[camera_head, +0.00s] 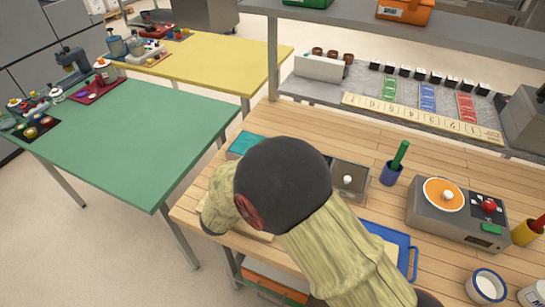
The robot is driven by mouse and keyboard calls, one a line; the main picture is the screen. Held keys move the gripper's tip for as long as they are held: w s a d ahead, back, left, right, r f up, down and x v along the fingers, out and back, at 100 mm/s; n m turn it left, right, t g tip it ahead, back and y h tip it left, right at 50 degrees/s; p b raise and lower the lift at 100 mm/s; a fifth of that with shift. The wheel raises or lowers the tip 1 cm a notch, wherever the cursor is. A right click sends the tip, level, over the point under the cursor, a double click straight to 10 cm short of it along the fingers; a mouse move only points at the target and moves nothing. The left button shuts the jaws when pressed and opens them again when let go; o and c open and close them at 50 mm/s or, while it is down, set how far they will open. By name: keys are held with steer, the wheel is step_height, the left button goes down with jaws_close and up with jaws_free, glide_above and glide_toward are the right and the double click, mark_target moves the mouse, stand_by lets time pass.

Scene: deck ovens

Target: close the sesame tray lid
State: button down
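A grey metal tray box (349,172) with a round white knob (347,180) stands on the wooden worktop, just right of my arm's dark elbow. A teal tray (243,143) shows at the left of the same row. My arm covers the middle of this row, so I cannot tell which tray is the sesame one or how its lid stands. My arm bends over the worktop and its far part reaches down at the left. My gripper is hidden behind the arm, and I cannot see whether it holds anything.
A blue cup with a green handle (391,173) and a grey appliance with an orange disc (443,194) stand to the right. A blue tray (404,240) lies partly under my arm. A green table (140,135) stands left.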

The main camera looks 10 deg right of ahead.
steer(key=shift+s+f, duration=0.15)
steer(key=shift+f, duration=0.45)
steer(key=c, duration=1.8)
jaws_free()
steer(key=shift+f, duration=0.1)
steer(key=shift+o, duration=0.4)
steer(key=shift+s, duration=0.2)
steer(key=v, duration=1.2)
steer(key=shift+w+a+r, duration=0.15)
steer(key=shift+w+r, duration=0.1)
steer(key=shift+r, duration=0.1)
